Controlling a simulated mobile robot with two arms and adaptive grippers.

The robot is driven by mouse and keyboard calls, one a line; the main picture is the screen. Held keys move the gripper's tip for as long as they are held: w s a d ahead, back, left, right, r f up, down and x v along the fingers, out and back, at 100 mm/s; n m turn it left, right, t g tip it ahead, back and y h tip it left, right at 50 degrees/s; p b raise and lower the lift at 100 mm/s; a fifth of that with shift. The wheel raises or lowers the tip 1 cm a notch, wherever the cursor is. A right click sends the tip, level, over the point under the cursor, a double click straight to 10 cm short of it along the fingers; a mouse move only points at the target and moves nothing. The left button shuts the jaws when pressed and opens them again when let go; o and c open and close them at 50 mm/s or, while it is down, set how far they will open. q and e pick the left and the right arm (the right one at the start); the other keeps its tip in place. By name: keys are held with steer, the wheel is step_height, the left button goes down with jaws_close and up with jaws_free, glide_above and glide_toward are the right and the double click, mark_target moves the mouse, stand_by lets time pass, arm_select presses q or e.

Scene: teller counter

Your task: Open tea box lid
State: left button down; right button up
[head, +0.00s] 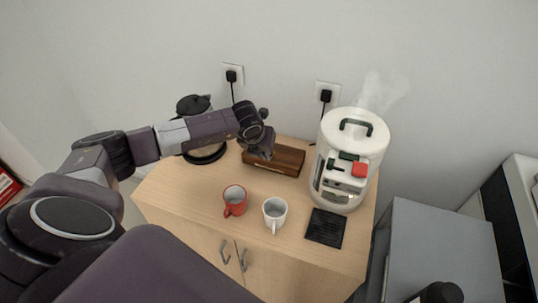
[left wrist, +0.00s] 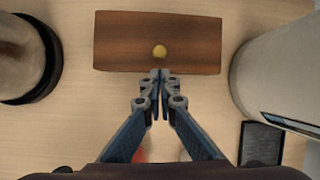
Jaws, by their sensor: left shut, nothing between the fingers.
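The tea box (head: 283,161) is a long dark-brown wooden box near the back of the wooden cabinet top. Its lid looks closed. In the left wrist view the box (left wrist: 120,42) shows from above with a round brass knob (left wrist: 159,51) near its front edge. My left gripper (left wrist: 160,73) is shut and empty, with its fingertips at the front edge of the box, just short of the knob in the picture. I cannot tell whether they touch it. In the head view the left gripper (head: 263,155) hides the left part of the box. My right gripper is not in view.
A black kettle (head: 193,104) stands left of the box and a white steaming machine (head: 352,150) right of it. A red mug (head: 235,200), a white mug (head: 275,212) and a black drip mat (head: 325,228) are in front. Bare wood lies at the front left.

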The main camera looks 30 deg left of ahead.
arm_select(q)
steer(key=x, duration=0.3)
steer(key=shift+w+f+p, duration=0.2)
steer(key=shift+f+p, duration=0.1)
steer(key=shift+p, duration=0.05)
steer(key=shift+f, duration=0.1)
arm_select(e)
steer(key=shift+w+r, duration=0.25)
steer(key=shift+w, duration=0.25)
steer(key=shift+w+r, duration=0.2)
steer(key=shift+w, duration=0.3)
arm_select(q)
steer(key=shift+w+r+g, duration=0.2)
steer(key=shift+r+g, duration=0.1)
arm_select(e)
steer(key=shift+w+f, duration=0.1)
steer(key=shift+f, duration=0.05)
